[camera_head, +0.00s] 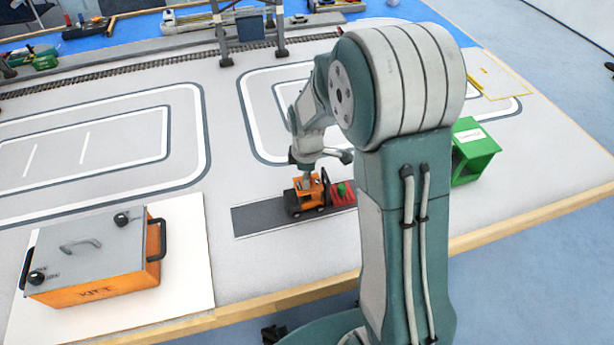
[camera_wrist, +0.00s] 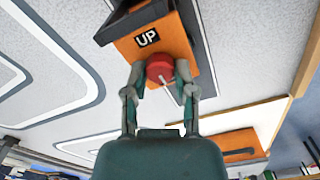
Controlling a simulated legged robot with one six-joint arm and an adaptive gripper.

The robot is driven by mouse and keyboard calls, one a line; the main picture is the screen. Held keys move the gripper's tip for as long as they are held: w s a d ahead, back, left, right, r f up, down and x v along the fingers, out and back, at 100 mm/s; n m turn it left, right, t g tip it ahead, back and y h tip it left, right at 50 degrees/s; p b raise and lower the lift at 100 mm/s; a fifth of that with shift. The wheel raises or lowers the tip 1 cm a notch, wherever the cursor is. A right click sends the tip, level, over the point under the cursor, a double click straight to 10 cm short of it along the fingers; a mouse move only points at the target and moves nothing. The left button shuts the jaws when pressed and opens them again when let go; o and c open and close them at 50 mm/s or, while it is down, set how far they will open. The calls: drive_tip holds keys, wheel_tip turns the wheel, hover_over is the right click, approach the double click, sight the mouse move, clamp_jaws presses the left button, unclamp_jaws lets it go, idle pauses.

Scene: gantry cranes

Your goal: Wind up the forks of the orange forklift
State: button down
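The orange forklift (camera_head: 306,196) stands on a dark grey strip of the table in the head view. In the wrist view its orange top (camera_wrist: 178,42) carries a black "UP" label and a red round knob (camera_wrist: 159,67) with a pale pointer mark. My gripper (camera_wrist: 160,75) reaches down from above, with one finger on each side of the knob, seemingly touching it. The knob is partly covered by the fingers. The forks point right toward a red pallet-like piece (camera_head: 338,195) with a green item (camera_head: 342,188) on it; the forks themselves are hard to make out.
A grey-lidded orange kit box (camera_head: 90,285) stands on a white board at the front left. A green open-fronted box (camera_head: 474,152) stands to the right, behind my arm. Grey gantry legs (camera_head: 222,38) and a rail track are at the back. Table around the forklift's left is clear.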

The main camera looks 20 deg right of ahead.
drive_tip(key=shift+a, duration=0.2)
drive_tip(key=m, duration=0.5)
drive_tip(key=shift+w+d, duration=0.1)
drive_tip(key=shift+d, duration=0.05)
drive_tip(key=m, duration=0.5)
drive_tip(key=shift+d+m, duration=0.1)
drive_tip(key=shift+m, duration=0.2)
drive_tip(key=m, duration=0.5)
drive_tip(key=shift+d+m, duration=0.1)
drive_tip(key=shift+m, duration=0.2)
drive_tip(key=m, duration=0.5)
drive_tip(key=shift+d+m, duration=0.1)
drive_tip(key=shift+m, duration=0.2)
